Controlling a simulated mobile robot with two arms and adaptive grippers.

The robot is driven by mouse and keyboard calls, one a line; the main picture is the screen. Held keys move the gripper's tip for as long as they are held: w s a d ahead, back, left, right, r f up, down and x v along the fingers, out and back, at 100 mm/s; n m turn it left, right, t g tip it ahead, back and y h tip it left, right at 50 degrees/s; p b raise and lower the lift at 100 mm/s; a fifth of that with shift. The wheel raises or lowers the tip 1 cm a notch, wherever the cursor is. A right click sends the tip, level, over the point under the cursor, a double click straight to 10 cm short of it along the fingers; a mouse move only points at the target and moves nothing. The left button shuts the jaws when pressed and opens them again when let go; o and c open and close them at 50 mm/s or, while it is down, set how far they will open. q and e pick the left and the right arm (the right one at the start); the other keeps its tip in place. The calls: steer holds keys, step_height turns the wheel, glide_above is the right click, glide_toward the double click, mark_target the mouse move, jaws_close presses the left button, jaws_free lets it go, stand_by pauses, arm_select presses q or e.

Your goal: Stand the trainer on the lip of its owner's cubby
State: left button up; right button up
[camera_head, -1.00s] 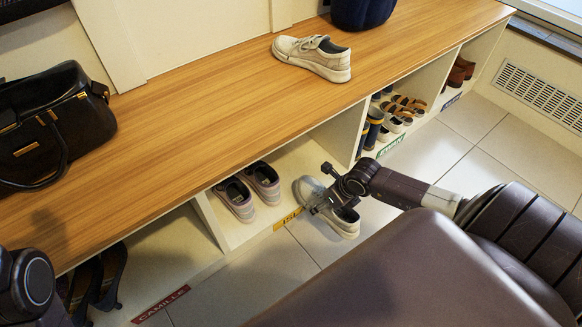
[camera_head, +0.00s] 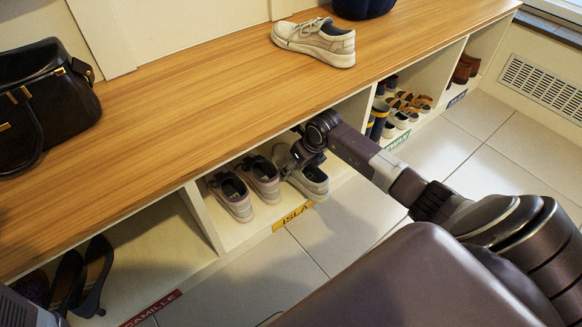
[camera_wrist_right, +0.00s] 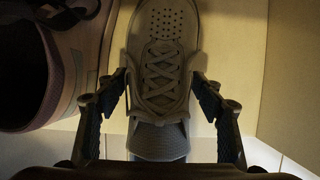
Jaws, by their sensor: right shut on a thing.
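My right gripper (camera_head: 303,156) is shut on a grey lace-up trainer (camera_head: 312,183). The trainer is at the front of the cubby with the yellow ISLA label (camera_head: 296,215), toe inward and heel outward. In the right wrist view the trainer (camera_wrist_right: 160,90) lies between the two fingers (camera_wrist_right: 163,112), laces up. Whether its sole touches the cubby floor is hidden. A matching pale trainer (camera_head: 315,42) stands on the bench top.
A pair of pinkish-grey shoes (camera_head: 236,195) stands close left of the held trainer. The CAMILLE cubby (camera_head: 150,307) holds dark heels (camera_head: 85,275) at left. Another cubby with several shoes (camera_head: 400,105) is to the right. A black handbag (camera_head: 45,100) sits on the bench (camera_head: 170,140).

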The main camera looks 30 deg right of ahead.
steer(key=w+b, duration=0.2)
steer(key=w, duration=0.1)
steer(key=shift+w+a+f, duration=0.2)
steer(key=shift+s+f+b, duration=0.15)
steer(key=shift+f+b, duration=0.35)
steer(key=shift+f, duration=0.15)
steer(key=shift+r, duration=0.1)
steer(key=o, duration=1.4)
